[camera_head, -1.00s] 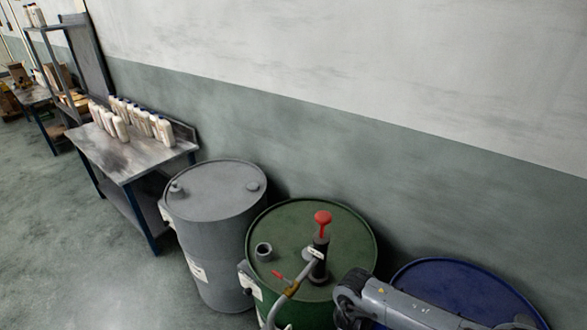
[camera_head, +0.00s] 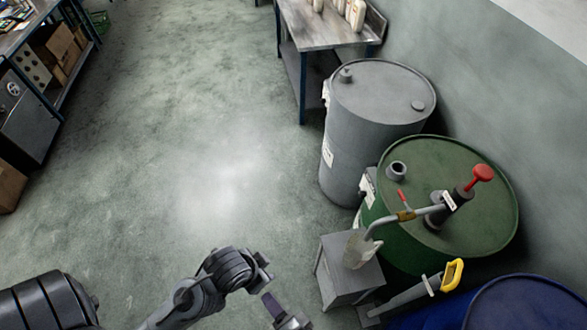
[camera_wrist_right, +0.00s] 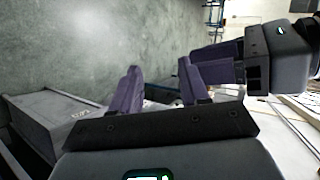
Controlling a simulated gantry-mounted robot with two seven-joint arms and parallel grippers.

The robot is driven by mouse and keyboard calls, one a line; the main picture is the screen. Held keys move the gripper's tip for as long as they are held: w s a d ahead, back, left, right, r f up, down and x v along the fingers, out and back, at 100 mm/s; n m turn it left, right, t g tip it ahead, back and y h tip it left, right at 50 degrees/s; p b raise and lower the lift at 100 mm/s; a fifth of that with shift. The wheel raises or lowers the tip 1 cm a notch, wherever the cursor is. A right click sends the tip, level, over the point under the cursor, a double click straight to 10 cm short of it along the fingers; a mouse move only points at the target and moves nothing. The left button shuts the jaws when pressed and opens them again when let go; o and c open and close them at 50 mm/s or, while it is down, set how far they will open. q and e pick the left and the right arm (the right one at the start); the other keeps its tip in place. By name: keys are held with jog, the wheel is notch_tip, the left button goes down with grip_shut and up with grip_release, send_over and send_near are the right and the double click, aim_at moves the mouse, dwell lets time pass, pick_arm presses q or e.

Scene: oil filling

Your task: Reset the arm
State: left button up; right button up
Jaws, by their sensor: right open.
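A dark grey arm joint (camera_head: 228,270) shows left of the right gripper. A pale bottle (camera_head: 358,248) is at the grey stand (camera_head: 345,285), by the spout of the hand pump (camera_head: 455,199), clear of the right gripper.
The pump is on the green drum (camera_head: 440,235). A grey drum (camera_head: 375,100) is behind it and a blue drum (camera_head: 525,305) is in front. A yellow-handled tool (camera_head: 452,275) lies between green and blue drums. Open floor (camera_head: 200,170) fills the middle left.

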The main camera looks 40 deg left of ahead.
jog(key=w+d+m+t+h, duration=0.15)
jog(key=w+d+h, duration=0.3)
jog(key=d, duration=0.85)
jog(key=w+d+m+t+h, duration=0.1)
jog(key=w+d+t+h, duration=0.3)
jog(key=d, duration=0.8)
jog(key=s+d+r+n+g+h, duration=0.1)
jog(key=s+d+n+g+h, duration=0.1)
jog(key=d, duration=0.3)
jog(key=s+d+r+n+g+h, duration=0.2)
jog(key=d+n, duration=0.1)
jog(key=d, duration=0.3)
notch_tip(320, 180, up, 14)
jog(key=n+p, duration=0.1)
jog(key=p, duration=1.3)
jog(key=shift+s+a, duration=0.25)
jog(key=shift+s, duration=0.05)
